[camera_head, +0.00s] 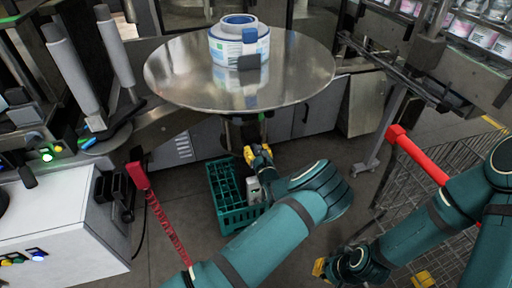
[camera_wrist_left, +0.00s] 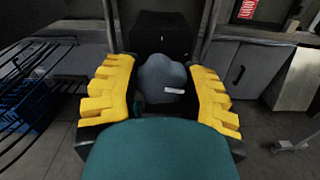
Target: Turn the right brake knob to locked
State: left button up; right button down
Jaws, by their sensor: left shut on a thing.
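A rounded grey knob (camera_wrist_left: 160,78) with a short white mark shows in the left wrist view, in front of a black block (camera_wrist_left: 160,32). The mark lies nearly level, on the right half of the knob. My left gripper (camera_wrist_left: 160,98) has its yellow fingers on both sides of the knob and is shut on it. In the head view my left gripper (camera_head: 258,154) is below the round metal table (camera_head: 180,75), and the knob cannot be made out there. My right gripper (camera_head: 371,275) is low at the bottom edge, its yellow fingers apart and empty.
A white and blue reel stack (camera_head: 238,42) sits on the round table. A green crate (camera_head: 225,185) stands on the floor beside my left gripper. A red bar (camera_head: 415,155) and wire mesh (camera_head: 400,190) are at right. A white machine cabinet (camera_head: 60,225) is at left.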

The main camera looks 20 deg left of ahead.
pick_arm(q)
jog(key=m+p, duration=0.1)
jog(key=m, duration=0.2)
jog(key=shift+r+m, duration=0.15)
jog(key=shift+m, duration=0.25)
jog(key=m, duration=0.2)
jog(key=shift+m+p, duration=0.4)
jog(key=m, duration=0.3)
jog(key=shift+m+p, duration=0.3)
jog(key=m, duration=0.3)
jog(key=shift+m, duration=0.3)
jog(key=m, duration=0.3)
jog(key=shift+m, duration=0.3)
jog(key=m, duration=0.3)
jog(key=shift+m, duration=0.3)
jog(key=m, duration=0.3)
jog(key=shift+m, duration=0.4)
jog(key=shift+m+b, duration=0.3)
jog(key=shift+m, duration=1.7)
